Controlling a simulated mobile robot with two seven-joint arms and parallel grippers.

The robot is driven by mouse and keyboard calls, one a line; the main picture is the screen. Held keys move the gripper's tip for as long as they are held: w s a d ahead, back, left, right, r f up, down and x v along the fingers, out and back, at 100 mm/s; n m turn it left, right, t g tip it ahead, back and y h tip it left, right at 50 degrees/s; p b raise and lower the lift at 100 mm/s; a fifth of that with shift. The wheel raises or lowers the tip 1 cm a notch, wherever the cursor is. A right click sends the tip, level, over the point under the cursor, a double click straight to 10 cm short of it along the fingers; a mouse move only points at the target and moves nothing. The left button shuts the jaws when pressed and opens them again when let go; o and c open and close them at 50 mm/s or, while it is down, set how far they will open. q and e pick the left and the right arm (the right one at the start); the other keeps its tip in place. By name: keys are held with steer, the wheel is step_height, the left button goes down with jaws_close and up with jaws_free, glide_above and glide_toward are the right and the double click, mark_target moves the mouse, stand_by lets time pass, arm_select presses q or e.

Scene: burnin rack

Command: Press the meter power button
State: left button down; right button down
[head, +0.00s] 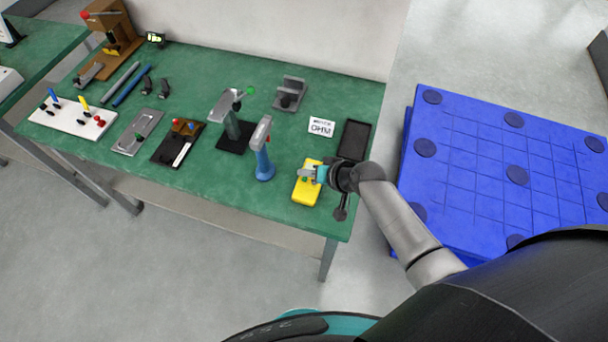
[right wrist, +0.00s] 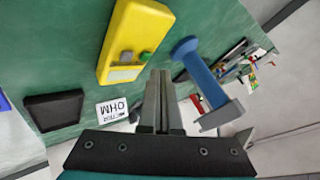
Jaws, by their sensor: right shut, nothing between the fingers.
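The yellow meter (head: 305,194) lies near the right front of the green table. In the right wrist view the meter (right wrist: 142,25) shows a green button (right wrist: 146,56), a grey part (right wrist: 127,57) beside it and a pale window (right wrist: 125,74). My right gripper (head: 304,174) is over the meter in the head view and hides part of its face. In the right wrist view the shut, empty fingertips (right wrist: 160,74) appear just below the green button. I cannot tell whether they touch the meter. My left gripper is not in view.
A white OHM meter card (head: 321,127) and a black tray (head: 354,140) lie behind the meter. A blue-handled tool (head: 263,163) stands left of it. Several fixtures fill the table's left half. A blue pallet (head: 470,160) is to the right.

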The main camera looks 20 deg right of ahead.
mark_target(307, 183)
step_height(307, 183, up, 5)
steer(key=p, duration=0.4)
steer(key=shift+r, duration=0.15)
